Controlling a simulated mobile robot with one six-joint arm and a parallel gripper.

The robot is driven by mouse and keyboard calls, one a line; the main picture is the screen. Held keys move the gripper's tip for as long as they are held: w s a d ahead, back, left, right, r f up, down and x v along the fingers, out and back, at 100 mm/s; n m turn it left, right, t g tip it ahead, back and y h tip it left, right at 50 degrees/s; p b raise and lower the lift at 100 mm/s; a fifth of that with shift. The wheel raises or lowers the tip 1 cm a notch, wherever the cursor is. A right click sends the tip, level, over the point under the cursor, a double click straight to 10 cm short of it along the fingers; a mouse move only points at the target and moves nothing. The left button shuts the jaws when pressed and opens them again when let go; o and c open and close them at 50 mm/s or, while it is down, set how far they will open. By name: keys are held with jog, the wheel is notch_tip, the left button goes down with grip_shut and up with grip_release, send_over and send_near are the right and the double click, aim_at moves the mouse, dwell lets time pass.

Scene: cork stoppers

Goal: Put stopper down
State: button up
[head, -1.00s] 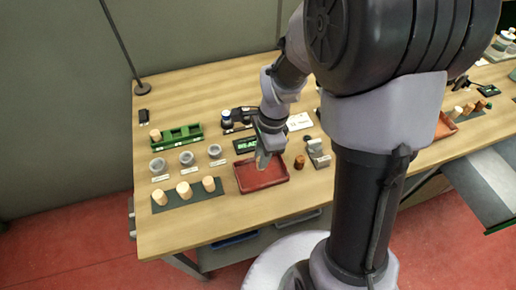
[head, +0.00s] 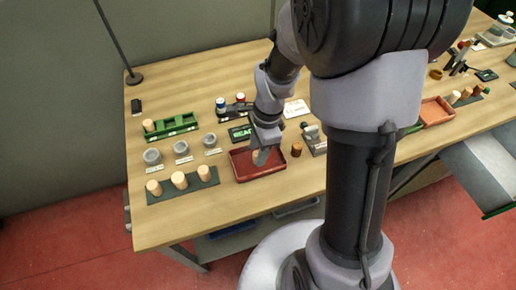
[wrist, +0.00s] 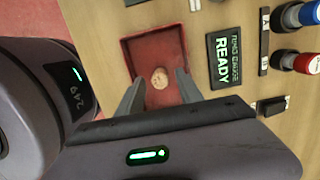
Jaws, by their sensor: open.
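A cork stopper (wrist: 160,78) stands or lies in the red tray (wrist: 130,52), seen from above in the wrist view between my fingers. My gripper (wrist: 157,92) is open, with one finger on each side of the stopper and a visible gap to each. In the head view my gripper (head: 262,157) points down into the red tray (head: 240,176). The stopper is hidden or hard to make out there. I cannot tell how high the fingertips are above the tray floor.
Three pale stoppers (head: 179,180) stand on a dark mat left of the tray, with grey round cups (head: 181,148) behind them. A green rack (head: 176,126) holds a stopper. A brown stopper (head: 296,150) and grey block (head: 313,142) stand right of the tray. A READY display (wrist: 225,60) is beside the tray.

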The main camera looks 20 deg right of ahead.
notch_tip(320, 180, up, 12)
jog(key=d+p, duration=0.2)
jog(key=p, duration=0.3)
jog(key=s+a+r+n+t, duration=0.3)
jog(key=s+r+n, duration=0.3)
jog(key=r+n, duration=0.1)
jog(key=s+a+r+n+t, duration=0.2)
jog(key=s+a+r+n, duration=0.1)
jog(key=s+r+n, duration=0.3)
jog(key=shift+s+r+n+t, duration=0.4)
jog(key=shift+s+r, duration=0.1)
jog(key=shift+r, duration=0.2)
